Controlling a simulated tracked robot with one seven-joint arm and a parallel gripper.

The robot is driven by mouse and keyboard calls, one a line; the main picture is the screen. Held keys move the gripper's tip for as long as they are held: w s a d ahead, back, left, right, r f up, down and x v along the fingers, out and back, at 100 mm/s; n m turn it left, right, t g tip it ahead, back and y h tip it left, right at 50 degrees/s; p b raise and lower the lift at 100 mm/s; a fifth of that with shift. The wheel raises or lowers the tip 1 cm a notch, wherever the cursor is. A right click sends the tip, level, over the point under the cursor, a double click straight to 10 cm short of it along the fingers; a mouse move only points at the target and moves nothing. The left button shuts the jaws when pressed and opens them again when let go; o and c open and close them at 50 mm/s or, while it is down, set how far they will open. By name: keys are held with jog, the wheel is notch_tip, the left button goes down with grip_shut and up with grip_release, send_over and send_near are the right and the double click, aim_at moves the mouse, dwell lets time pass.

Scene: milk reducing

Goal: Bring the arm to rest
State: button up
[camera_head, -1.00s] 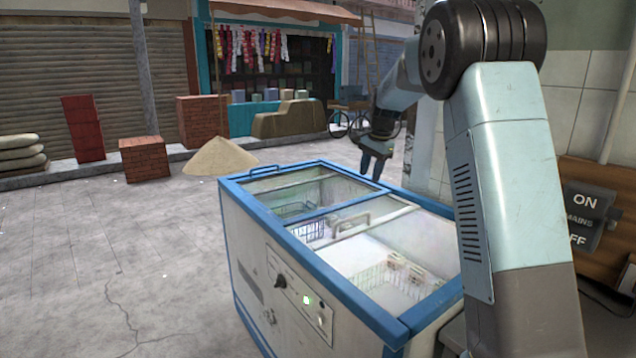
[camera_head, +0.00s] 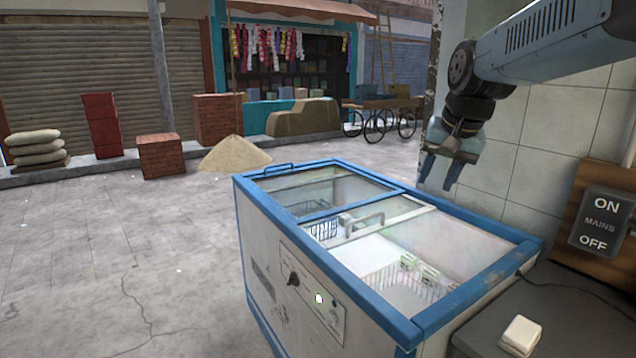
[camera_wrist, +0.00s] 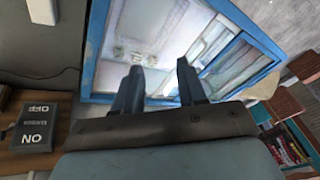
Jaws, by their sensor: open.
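My gripper (camera_head: 439,172) hangs above the right side of the freezer, pointing down, in the head view. Its two blue fingers are apart with nothing between them. The wrist view shows the same open fingers (camera_wrist: 160,90) with the freezer beyond them. My arm reaches in from the upper right of the head view. The chest freezer (camera_head: 400,328) is white with a blue rim. Its glass sliding lids (camera_head: 318,190) have handles, and the near part shows a wire basket (camera_head: 412,285) with small packs inside.
A mains switch (camera_head: 600,222) on a wooden board is at the right wall. A small white block (camera_head: 520,335) lies on the dark counter (camera_head: 570,315) beside the freezer. A sand heap (camera_head: 233,156), bricks (camera_head: 160,156) and sacks (camera_head: 37,148) stand behind. The paved floor at left is clear.

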jog(key=s+f+n, duration=0.2)
jog(key=s, duration=0.6)
jog(key=s+f+n+t+h, duration=0.1)
jog(key=s+f+n, duration=0.1)
jog(key=s, duration=0.6)
jog(key=shift+s+d+f, duration=0.15)
jog(key=shift+d+f, duration=0.1)
jog(key=shift+f, duration=0.6)
